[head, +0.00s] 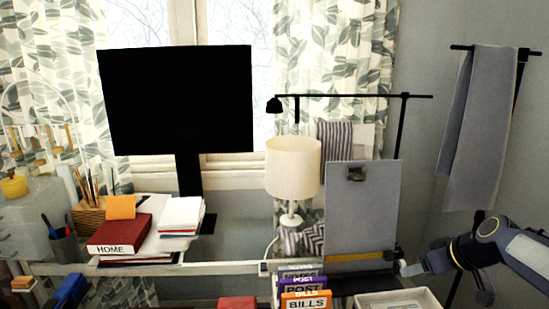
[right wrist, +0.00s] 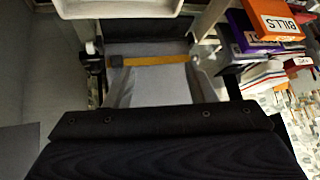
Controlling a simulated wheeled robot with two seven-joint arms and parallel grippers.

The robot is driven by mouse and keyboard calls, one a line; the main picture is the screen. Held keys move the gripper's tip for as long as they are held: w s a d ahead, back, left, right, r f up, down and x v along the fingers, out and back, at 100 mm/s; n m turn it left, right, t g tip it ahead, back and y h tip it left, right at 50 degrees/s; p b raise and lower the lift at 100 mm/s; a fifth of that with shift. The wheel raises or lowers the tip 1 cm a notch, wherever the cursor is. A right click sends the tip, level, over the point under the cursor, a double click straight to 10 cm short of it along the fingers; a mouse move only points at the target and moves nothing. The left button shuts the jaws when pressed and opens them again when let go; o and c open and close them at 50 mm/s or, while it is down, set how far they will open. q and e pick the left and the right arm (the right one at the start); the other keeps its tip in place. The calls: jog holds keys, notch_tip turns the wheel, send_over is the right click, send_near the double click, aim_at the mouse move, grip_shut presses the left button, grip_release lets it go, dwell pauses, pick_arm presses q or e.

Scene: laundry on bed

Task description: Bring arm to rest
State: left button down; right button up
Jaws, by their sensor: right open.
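My right arm (head: 500,245) comes in from the right edge of the head view. Its gripper (head: 408,268) points left, close to the right side of a grey upright board (head: 361,215) and above the desk-level things. The gap between its fingers is hard to make out there. In the right wrist view, the gripper (right wrist: 150,65) is open, with its two fingers apart and nothing held between them. A grey surface with a yellow-brown strip (right wrist: 150,60) shows beyond the fingers. My left gripper is in neither view.
A white tray (head: 425,297) lies below the right gripper. Orange and purple box files (head: 306,299) stand left of it. A lamp (head: 293,170), monitor (head: 175,100) and red book (head: 119,233) are further left. A grey towel (head: 480,125) hangs on a rack at right.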

jog(key=s+a+r+m, duration=0.1)
jog(key=s+a, duration=0.3)
jog(key=s, duration=0.4)
jog(key=s+a+r+m, duration=0.1)
jog(key=s+a+r, duration=0.1)
jog(key=s+a, duration=0.35)
jog(key=s+a+f+m, duration=0.1)
jog(key=s+a+f, duration=0.1)
jog(key=s, duration=0.6)
jog(key=s+a+f+m+g, duration=0.1)
jog(key=s+f, duration=0.3)
jog(key=s, duration=0.4)
jog(key=shift+a+f+m+p, duration=0.3)
jog(key=shift+a+m+p, duration=0.1)
jog(key=shift+m, duration=0.3)
